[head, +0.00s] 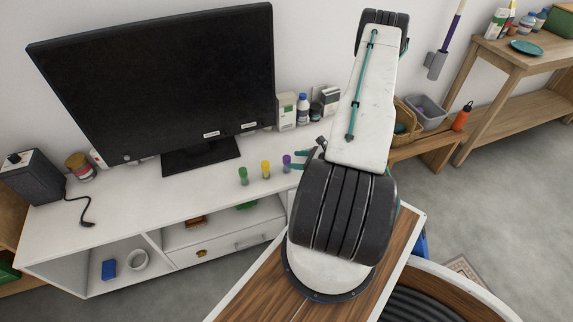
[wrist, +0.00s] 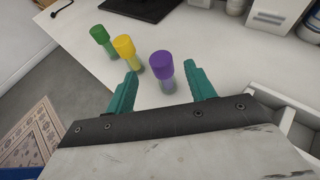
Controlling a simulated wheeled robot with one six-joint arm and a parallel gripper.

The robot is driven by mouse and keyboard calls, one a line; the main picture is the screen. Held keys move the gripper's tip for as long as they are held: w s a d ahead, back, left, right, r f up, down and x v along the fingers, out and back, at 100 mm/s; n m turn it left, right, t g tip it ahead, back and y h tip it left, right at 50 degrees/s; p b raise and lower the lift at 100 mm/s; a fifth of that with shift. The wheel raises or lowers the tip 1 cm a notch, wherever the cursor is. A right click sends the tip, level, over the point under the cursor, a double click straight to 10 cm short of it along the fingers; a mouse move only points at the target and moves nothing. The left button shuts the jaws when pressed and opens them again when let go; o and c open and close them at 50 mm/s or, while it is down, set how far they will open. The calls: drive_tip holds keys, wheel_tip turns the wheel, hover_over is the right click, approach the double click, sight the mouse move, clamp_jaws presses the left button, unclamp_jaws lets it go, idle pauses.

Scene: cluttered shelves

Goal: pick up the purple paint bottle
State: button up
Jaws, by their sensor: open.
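The purple paint bottle (wrist: 162,70) stands upright on the white cabinet top, with a purple cap and a clear lower part. In the wrist view it is just beyond and between the two teal fingers of my gripper (wrist: 156,88), which is open and empty. In the head view the purple bottle (head: 286,162) is just left of my gripper (head: 300,160), partly hidden by its fingers. A yellow bottle (wrist: 127,55) and a green bottle (wrist: 103,41) stand in a row to its left.
A large monitor (head: 160,85) stands behind the bottles on the white cabinet (head: 130,215). White boxes and small bottles (head: 303,108) stand at its right end. A black speaker (head: 35,175) is at the far left. The cabinet top in front of the monitor is mostly clear.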

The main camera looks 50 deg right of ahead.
sight(289, 159)
drive_tip(key=x, duration=0.7)
drive_tip(key=c, duration=1.1)
drive_tip(key=shift+c, duration=0.2)
drive_tip(key=shift+r, duration=0.15)
